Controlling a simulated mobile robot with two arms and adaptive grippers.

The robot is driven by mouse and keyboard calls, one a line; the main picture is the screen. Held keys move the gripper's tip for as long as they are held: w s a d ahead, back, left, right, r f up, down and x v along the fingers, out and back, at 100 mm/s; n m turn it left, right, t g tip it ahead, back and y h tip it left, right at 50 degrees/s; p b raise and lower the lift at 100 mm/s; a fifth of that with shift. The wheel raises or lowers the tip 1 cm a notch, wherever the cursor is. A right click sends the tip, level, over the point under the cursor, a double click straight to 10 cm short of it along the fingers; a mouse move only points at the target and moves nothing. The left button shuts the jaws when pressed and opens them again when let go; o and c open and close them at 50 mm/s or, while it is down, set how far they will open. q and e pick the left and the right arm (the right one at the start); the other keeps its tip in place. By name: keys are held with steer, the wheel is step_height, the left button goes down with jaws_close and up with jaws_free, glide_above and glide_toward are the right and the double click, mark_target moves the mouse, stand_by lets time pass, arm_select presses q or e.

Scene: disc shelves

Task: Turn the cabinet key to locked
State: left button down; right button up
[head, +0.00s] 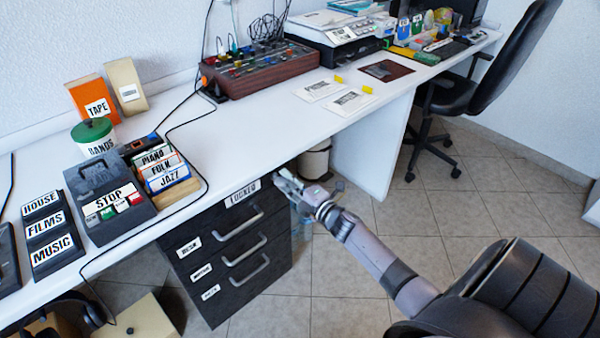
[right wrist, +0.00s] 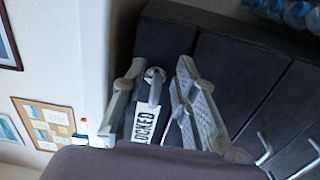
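The dark cabinet (head: 222,266) stands under the white desk, with a white LOCKED label (head: 243,193) on its upper front. In the right wrist view the label (right wrist: 146,122) reads sideways. A small grey metal key (right wrist: 154,84) sticks out of the cabinet front beside the label. My right gripper (head: 285,182) is at the cabinet's upper right corner. In the right wrist view its two fingers (right wrist: 160,72) are apart, one on each side of the key, with gaps showing. The key is hidden in the head view. My left gripper is not in view.
The desk edge (head: 235,168) runs just above the cabinet front. Three drawer handles (head: 246,251) stick out below the label. A white bin (head: 314,162) stands behind my gripper.

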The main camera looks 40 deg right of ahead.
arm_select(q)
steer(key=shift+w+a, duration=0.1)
arm_select(e)
steer(key=s, duration=1.1)
steer(key=shift+d, duration=0.45)
